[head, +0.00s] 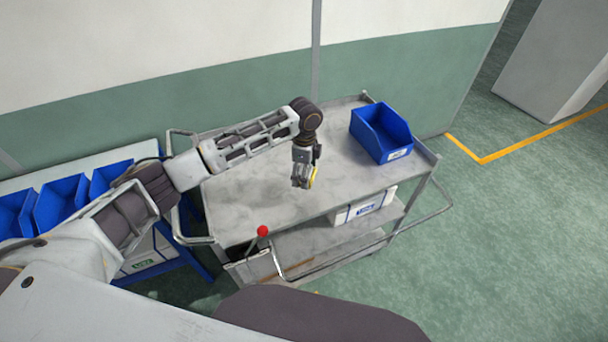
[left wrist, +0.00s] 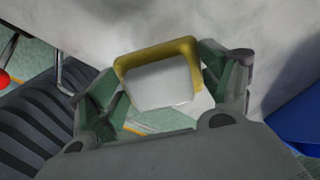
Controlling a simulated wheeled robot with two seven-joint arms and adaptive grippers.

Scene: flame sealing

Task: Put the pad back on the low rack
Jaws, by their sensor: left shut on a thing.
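My left gripper (head: 302,184) is shut on a small yellow-edged piece, probably the pad (head: 312,178), above the grey cart top. In the left wrist view the pad (left wrist: 155,50) shows as a yellow edge around a pale grey middle, between the two green-grey fingers of the left gripper (left wrist: 165,85). The low rack (head: 204,268), with a blue frame, stands at the left behind my left arm and is partly hidden by it. My right gripper is not in view.
A grey cart (head: 240,205) has a blue bin (head: 380,135) at its right end and a white box (head: 364,208) on a lower shelf. A red ball-topped lever (head: 263,231) stands at its front. Several blue bins (head: 62,203) sit on the rack.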

